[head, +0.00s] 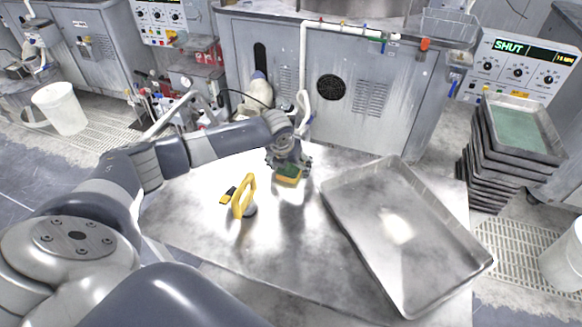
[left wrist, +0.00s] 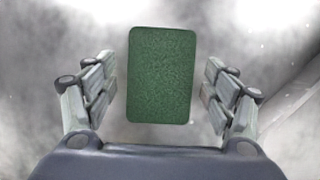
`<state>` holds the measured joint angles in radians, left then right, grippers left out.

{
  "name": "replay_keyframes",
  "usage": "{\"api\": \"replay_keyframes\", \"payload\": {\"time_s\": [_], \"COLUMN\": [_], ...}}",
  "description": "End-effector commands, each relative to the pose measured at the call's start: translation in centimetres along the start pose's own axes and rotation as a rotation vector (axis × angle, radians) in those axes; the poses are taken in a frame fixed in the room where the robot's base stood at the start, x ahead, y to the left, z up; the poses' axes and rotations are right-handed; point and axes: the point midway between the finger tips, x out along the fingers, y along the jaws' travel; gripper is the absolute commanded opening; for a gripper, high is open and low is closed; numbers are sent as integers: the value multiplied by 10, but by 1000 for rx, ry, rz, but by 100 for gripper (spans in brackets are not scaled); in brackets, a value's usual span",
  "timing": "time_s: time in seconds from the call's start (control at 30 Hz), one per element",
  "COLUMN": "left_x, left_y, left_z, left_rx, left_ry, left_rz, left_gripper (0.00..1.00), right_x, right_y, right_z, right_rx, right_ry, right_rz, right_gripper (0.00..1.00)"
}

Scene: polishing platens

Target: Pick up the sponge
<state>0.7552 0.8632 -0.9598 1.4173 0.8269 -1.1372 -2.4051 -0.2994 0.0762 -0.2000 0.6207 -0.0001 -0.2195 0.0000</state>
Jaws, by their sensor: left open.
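The sponge (head: 288,176) lies on the metal table, with a green top and a yellow side in the head view. In the left wrist view the sponge (left wrist: 162,75) is a green upright rectangle between the open fingers, with a gap on each side. My left gripper (head: 290,168) is open and points down, right over the sponge; it partly hides it in the head view. The left gripper's fingers (left wrist: 160,95) also show in the left wrist view, apart from the sponge. My right gripper is not in view.
A large empty metal tray (head: 345,200) lies on the table right of the sponge. Stacked trays (head: 480,165) stand beyond the table at right.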

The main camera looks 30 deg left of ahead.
Motion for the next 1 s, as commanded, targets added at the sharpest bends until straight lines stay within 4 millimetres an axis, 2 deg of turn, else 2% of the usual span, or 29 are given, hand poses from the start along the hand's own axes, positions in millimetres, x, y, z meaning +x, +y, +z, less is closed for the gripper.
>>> {"api": "replay_keyframes", "payload": {"time_s": [0.37, 0.4, 0.63, 1.0], "left_x": [2, 2, 2, 2], "left_y": [0, 0, 0, 0], "left_z": [-1, -1, -1, -1], "left_rx": [0, 0, 0, 0], "left_ry": [0, 0, 0, 1], "left_rz": [0, 0, 0, 0], "left_gripper": [78, 71, 46, 45], "right_x": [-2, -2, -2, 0], "right_y": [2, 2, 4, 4], "right_z": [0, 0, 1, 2], "right_rx": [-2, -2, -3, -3], "right_ry": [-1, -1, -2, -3], "right_rz": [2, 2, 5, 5], "right_gripper": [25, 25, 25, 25]}}
